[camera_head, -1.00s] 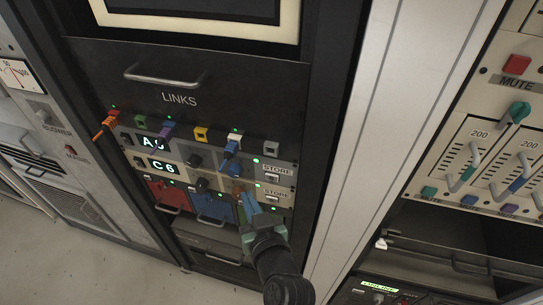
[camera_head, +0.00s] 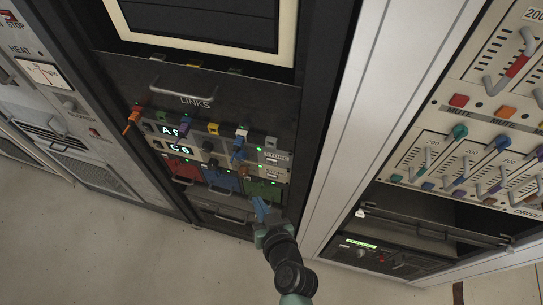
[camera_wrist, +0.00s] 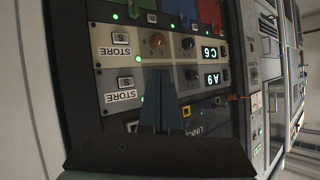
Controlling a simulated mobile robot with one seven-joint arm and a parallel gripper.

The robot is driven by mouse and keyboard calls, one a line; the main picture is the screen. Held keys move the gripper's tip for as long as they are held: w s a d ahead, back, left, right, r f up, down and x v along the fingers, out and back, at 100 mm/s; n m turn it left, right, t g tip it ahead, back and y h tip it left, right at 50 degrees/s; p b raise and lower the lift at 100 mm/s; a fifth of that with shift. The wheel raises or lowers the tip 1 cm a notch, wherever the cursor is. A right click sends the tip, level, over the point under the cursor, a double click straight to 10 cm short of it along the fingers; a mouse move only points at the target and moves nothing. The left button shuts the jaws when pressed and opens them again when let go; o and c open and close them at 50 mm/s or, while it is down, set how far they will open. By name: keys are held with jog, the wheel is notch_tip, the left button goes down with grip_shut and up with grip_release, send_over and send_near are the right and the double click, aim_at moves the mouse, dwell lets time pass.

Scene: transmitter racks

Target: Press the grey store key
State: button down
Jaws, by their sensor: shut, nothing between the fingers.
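Two small pale keys, each under a STORE label, sit at the right end of two stacked panels. The upper store key (camera_head: 270,162) is on the grey panel that reads A9. It also shows in the wrist view (camera_wrist: 125,83), where the picture is upside down. The other store key (camera_wrist: 121,36) is on the beige C6 panel. My gripper (camera_head: 258,202) is shut and empty, its blue fingers in front of the rack below both panels. In the wrist view the fingertips (camera_wrist: 157,72) point at the panels, to the right of both keys. I cannot tell whether they touch anything.
Coloured plugs, such as a yellow one (camera_head: 213,128) and a blue one (camera_head: 238,150), stick out near the panels. Red, blue and green (camera_head: 262,191) modules with handles sit below. A pale post (camera_head: 345,130) and a fader rack (camera_head: 470,140) stand right.

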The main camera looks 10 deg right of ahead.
jog(key=b, duration=0.2)
send_near(267, 163)
notch_tip(267, 163, down, 3)
jog(key=w+a, duration=0.2)
jog(key=w, duration=0.1)
jog(key=shift+w+d+r, duration=0.1)
jog(key=shift+w+d, duration=0.05)
jog(key=shift+w, duration=0.35)
jog(key=shift+w+b, duration=0.1)
jog(key=shift+b, duration=0.3)
dwell(1.3)
jog(key=shift+w+d, duration=0.2)
jog(key=shift+w, duration=0.1)
jog(key=shift+w+d+b, duration=0.2)
jog(key=shift+w+b, duration=0.1)
jog(key=shift+b, duration=0.15)
dwell(0.7)
jog(key=shift+s+a, duration=0.1)
jog(key=shift+s, duration=0.05)
jog(key=shift+s+a, duration=0.3)
jog(key=shift+s, duration=0.25)
